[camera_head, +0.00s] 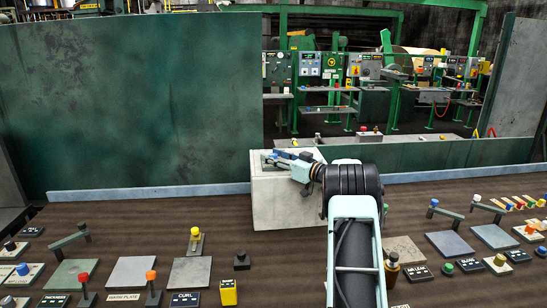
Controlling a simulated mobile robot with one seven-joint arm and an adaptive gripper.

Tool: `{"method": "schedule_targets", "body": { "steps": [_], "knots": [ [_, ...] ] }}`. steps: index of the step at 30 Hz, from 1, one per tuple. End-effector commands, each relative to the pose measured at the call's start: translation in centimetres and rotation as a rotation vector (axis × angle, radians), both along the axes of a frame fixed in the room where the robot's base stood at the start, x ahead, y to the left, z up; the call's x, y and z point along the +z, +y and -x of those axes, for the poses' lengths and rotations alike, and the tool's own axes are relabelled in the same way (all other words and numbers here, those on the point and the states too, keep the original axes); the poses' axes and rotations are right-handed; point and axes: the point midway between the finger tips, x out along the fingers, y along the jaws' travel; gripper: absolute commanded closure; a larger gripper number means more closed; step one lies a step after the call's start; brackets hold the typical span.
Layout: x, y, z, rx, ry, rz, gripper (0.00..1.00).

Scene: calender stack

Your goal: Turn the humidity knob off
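My gripper (278,158) is in the middle of the head view, at the far end of my arm. It points left, over or in front of the top of a pale grey block (285,205); I cannot tell whether it touches. Its fingers are small here, and I cannot tell whether they are open or shut. I see no label that reads humidity. Several knobs stand on the brown panel (130,228), among them a red-orange one (83,278), an orange one (151,275), a yellow one (195,232) and a blue one (22,270). My arm hides part of the panel.
A tall dark green wall (130,100) stands behind the panel's left side, with a low grey ledge (150,192) at its foot. Lever handles (70,240) rise at left and right. A yellow box (228,292) sits at the front. Green machinery cabinets (310,68) stand far behind.

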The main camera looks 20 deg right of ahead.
Motion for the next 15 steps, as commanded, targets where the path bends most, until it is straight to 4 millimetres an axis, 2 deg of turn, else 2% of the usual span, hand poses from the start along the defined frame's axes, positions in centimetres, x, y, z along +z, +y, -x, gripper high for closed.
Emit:
{"method": "schedule_targets", "body": {
  "steps": [5, 8, 15],
  "knots": [
    [0.0, -0.3, 0.4, -0.001, 0.001, 0.000, 0.61],
    [0.0, -0.9, 1.4, -0.003, 0.002, 0.000, 0.61],
    [0.1, -2.9, 5.9, -0.004, 0.000, -0.001, 0.61]
  ]
}}
